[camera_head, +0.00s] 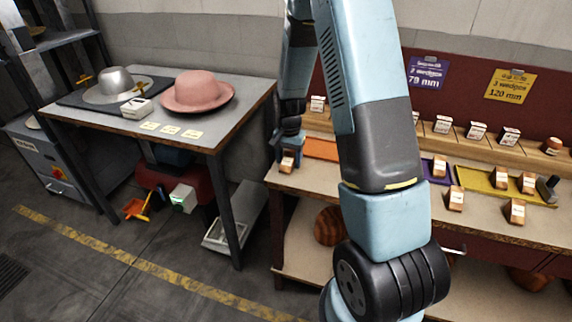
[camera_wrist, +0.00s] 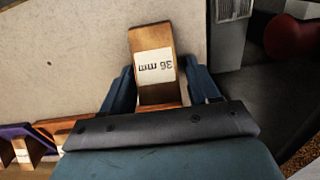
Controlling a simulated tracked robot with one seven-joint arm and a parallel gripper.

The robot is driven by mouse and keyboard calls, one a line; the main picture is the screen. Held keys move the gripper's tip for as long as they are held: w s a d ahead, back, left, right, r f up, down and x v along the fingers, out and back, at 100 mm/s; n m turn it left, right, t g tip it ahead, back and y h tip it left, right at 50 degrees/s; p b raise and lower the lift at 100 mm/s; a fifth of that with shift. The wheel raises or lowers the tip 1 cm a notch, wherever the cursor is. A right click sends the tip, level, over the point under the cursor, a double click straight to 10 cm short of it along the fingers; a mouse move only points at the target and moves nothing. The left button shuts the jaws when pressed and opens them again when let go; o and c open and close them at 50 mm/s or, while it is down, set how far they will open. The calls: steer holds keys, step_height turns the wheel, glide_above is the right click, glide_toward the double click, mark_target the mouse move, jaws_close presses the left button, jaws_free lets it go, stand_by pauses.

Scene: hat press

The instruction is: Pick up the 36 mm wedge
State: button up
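The 36 mm wedge (camera_wrist: 153,85) is a brown wooden block with a white label reading "36 mm", upside down in the wrist view. It lies between the two blue fingers of my gripper (camera_wrist: 160,82). The left finger is very close to its side, and a narrow gap shows at the right finger, so the gripper looks open around it. In the head view the wedge (camera_head: 287,163) is at the left front corner of the bench, directly below my gripper (camera_head: 289,150). Its lower end is hidden by the gripper body in the wrist view.
The wooden bench (camera_head: 305,180) has an orange mat (camera_head: 321,149), a purple mat and a yellow mat (camera_head: 477,183) with several other wedges. A grey table (camera_head: 206,140) with a pink hat (camera_head: 197,92) and a silver hat form (camera_head: 115,86) stands to the left, across a gap.

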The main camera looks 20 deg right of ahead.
steer(key=c, duration=0.8)
